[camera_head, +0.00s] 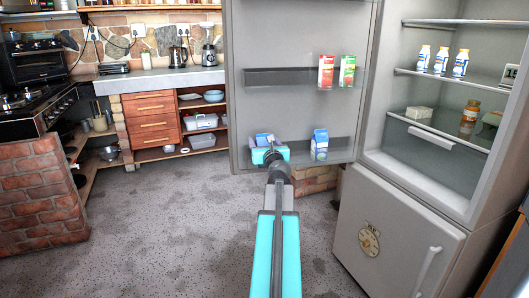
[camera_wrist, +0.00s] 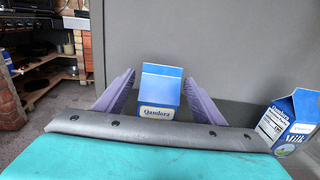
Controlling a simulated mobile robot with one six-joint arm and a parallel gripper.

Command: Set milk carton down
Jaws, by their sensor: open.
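A blue-and-white milk carton (camera_wrist: 161,85) stands upright between the two purple fingers of my gripper (camera_wrist: 160,78) in the wrist view. The fingers are open, with a gap visible on each side of the carton. In the head view the carton (camera_head: 263,139) shows at the left of the lower shelf of the open fridge door, partly covered by my gripper (camera_head: 268,148). A second milk carton (camera_head: 319,145) stands further right on that shelf. It also shows in the wrist view (camera_wrist: 288,125).
The fridge door (camera_head: 290,38) is open; its upper shelf holds a red carton (camera_head: 326,71) and a green carton (camera_head: 347,71). White bottles (camera_head: 441,60) and a jar (camera_head: 470,112) stand inside the fridge. Floor (camera_head: 170,220) to the left is clear.

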